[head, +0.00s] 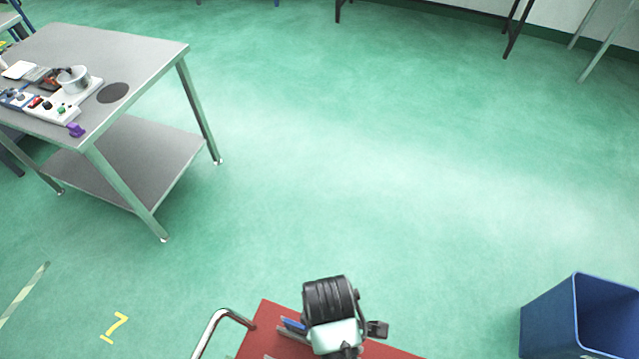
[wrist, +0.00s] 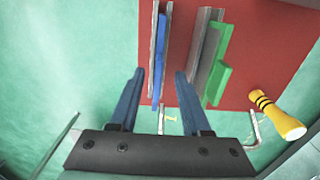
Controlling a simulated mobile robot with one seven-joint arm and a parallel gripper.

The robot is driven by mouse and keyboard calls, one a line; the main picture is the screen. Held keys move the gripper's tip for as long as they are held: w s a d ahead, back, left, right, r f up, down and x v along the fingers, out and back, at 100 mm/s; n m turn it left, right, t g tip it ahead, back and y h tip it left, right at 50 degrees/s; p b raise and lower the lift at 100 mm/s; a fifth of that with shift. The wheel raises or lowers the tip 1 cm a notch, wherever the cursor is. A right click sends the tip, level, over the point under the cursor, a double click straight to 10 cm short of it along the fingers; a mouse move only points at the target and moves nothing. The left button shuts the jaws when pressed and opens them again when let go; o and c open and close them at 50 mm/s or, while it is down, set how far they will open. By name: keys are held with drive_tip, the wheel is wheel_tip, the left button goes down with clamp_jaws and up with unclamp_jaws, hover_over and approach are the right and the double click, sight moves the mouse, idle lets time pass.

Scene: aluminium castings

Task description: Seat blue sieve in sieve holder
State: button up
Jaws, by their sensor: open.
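In the wrist view, a thin blue piece with a grey metal side (wrist: 161,52), which I take to be the blue sieve seen edge-on, lies over the red cart top. Its near end shows between the fingers of my gripper (wrist: 160,74), which is open and empty. I cannot tell the height between them. The blue piece also shows in the head view (head: 293,324), left of my arm. My gripper is hidden there. I cannot identify the sieve holder for certain in either view.
A similar green piece (wrist: 219,68) with grey metal lies right of the blue one. A yellow-and-black handle (wrist: 278,113) is at the cart edge. A steel table (head: 140,60) bearing several small items stands far left; a blue bin (head: 552,312) stands right. Open floor lies between.

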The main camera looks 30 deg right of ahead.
sight(292, 325)
drive_tip(key=shift+w+a+f, duration=0.15)
drive_tip(key=shift+w+f, duration=0.1)
drive_tip(key=shift+f, duration=0.6)
drive_tip(key=shift+w+a+f+p, duration=0.15)
drive_tip(key=shift+f+p, duration=0.15)
drive_tip(key=shift+f, duration=0.75)
drive_tip(key=shift+w+f+p, duration=0.15)
drive_tip(key=shift+f+p, duration=0.1)
drive_tip(key=shift+f, duration=0.8)
drive_tip(key=shift+c, duration=0.3)
clamp_jaws()
